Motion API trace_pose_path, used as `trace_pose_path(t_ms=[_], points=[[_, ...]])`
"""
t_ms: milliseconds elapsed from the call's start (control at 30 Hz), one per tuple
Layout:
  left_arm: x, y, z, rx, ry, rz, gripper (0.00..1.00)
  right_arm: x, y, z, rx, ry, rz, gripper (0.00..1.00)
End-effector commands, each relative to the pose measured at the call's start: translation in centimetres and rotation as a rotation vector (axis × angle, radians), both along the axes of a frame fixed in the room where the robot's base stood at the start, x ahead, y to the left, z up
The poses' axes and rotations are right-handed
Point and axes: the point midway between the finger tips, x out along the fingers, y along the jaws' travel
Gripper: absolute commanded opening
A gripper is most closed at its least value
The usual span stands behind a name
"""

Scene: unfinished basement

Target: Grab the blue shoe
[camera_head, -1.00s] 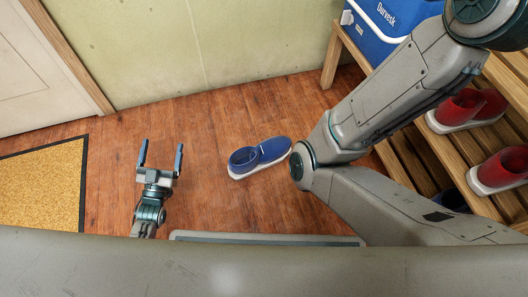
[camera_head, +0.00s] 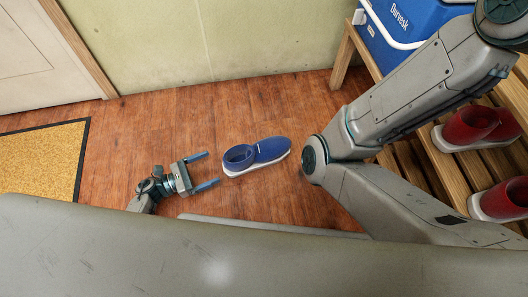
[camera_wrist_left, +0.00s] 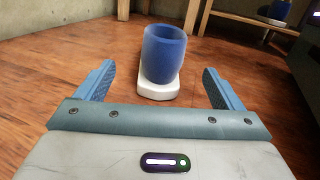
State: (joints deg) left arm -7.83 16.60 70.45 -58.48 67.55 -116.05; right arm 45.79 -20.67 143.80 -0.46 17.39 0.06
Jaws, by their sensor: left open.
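The blue shoe (camera_head: 258,156) with a white sole stands on the wooden floor in the middle of the head view, its open heel end toward the left and its toe toward the right. My left gripper (camera_head: 207,170) is open and empty just left of the shoe, its fingers pointing at the heel. In the left wrist view the shoe (camera_wrist_left: 162,60) stands straight ahead, beyond and between the open fingers (camera_wrist_left: 165,88), not touching them. My right arm crosses the right side of the head view; its gripper is not seen.
A wooden rack (camera_head: 430,185) with red shoes (camera_head: 468,130) stands at the right. A blue cooler (camera_head: 400,22) rests on its upper part. A yellow mat (camera_head: 40,160) lies at the left near the door. Floor around the blue shoe is clear.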

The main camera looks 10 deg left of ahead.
Motion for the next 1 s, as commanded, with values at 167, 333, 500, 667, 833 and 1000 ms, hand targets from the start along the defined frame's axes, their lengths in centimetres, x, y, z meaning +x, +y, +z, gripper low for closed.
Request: trace_pose_path(t_ms=[167, 333, 500, 667, 833, 1000], points=[[0.5, -1.2, -0.6, 0.046, -0.044, -0.019, 0.89, 0.0, 0.0, -0.5, 0.0, 0.001, 0.0, 0.36], [1.9, -3.6, -0.6, 0.043, -0.044, -0.017, 0.89, 0.0, 0.0, -1.3, -0.001, 0.001, 0.001, 0.36], [2.7, -4.9, -0.5, 0.044, -0.041, -0.016, 0.89, 0.0, 0.0, -1.6, 0.0, 0.002, 0.002, 0.36], [3.4, -6.4, -0.7, 0.042, -0.043, -0.016, 0.89, 0.0, 0.0, -2.8, 0.0, 0.0, 0.002, 0.36], [4.6, -8.7, -0.5, 0.042, -0.043, -0.016, 0.89, 0.1, 0.0, -3.9, 0.0, 0.003, 0.004, 0.36], [5.1, -9.5, -0.3, 0.044, -0.041, -0.016, 0.89, 0.1, 0.0, -4.1, -0.001, 0.003, 0.005, 0.36]])
